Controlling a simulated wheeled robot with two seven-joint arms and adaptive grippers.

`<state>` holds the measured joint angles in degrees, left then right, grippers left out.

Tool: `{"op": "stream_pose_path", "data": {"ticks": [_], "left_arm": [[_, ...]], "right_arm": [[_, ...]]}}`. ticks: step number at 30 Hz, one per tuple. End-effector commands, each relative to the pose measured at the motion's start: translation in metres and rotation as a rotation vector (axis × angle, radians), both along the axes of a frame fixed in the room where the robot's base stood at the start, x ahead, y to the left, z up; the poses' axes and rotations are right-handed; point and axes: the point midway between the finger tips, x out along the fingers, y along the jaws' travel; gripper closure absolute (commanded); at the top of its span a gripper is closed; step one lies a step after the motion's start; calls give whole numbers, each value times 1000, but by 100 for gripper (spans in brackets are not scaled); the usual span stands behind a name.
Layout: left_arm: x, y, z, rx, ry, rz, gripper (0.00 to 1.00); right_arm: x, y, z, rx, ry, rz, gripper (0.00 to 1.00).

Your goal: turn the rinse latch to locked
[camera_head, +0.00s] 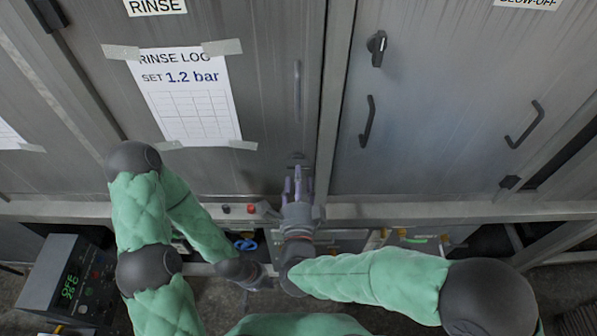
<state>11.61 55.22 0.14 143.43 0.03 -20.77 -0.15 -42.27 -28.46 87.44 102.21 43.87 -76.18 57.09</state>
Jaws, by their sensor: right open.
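The RINSE door (260,60) is a grey metal panel at upper left and centre. Its slim handle (297,90) stands near the right edge. A small dark fitting (296,157) sits below that handle, just past my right fingertips; I cannot tell whether it is the rinse latch or how it is turned. My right gripper (298,178) is open and empty, pointing up at the lower right corner of this door; touching or apart I cannot tell. My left gripper (262,279) hangs low, below the door sill; its fingers are too unclear to read.
A taped RINSE LOG sheet (190,105) is on the rinse door. The door to the right has a dark knob (376,48) and handle (367,121). A control box (68,282) stands at lower left. A blue handwheel (246,245) sits below the sill.

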Motion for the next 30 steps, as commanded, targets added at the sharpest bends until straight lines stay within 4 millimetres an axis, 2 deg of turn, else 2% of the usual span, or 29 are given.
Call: {"op": "stream_pose_path", "data": {"ticks": [3, 9, 19, 20, 24, 25, 30], "left_arm": [[0, 0, -7, 0, 0, 0, 100], [0, 0, -11, 0, 0, 0, 100], [0, 0, -11, 0, 0, 0, 100], [0, 0, -11, 0, 0, 0, 100], [0, 0, -11, 0, 0, 0, 100], [0, 0, -11, 0, 0, 0, 100], [0, 0, -11, 0, 0, 0, 100]], "right_arm": [[18, -1, -2, 1, 0, -3, 54], [35, -1, -1, 0, -1, -1, 54], [38, 0, 0, -1, 0, 1, 54], [38, 0, 0, -1, 0, 1, 56], [38, 0, 0, -1, 0, 1, 96], [38, 0, 0, -1, 0, 1, 100], [38, 0, 0, -2, 0, 1, 100]]}}
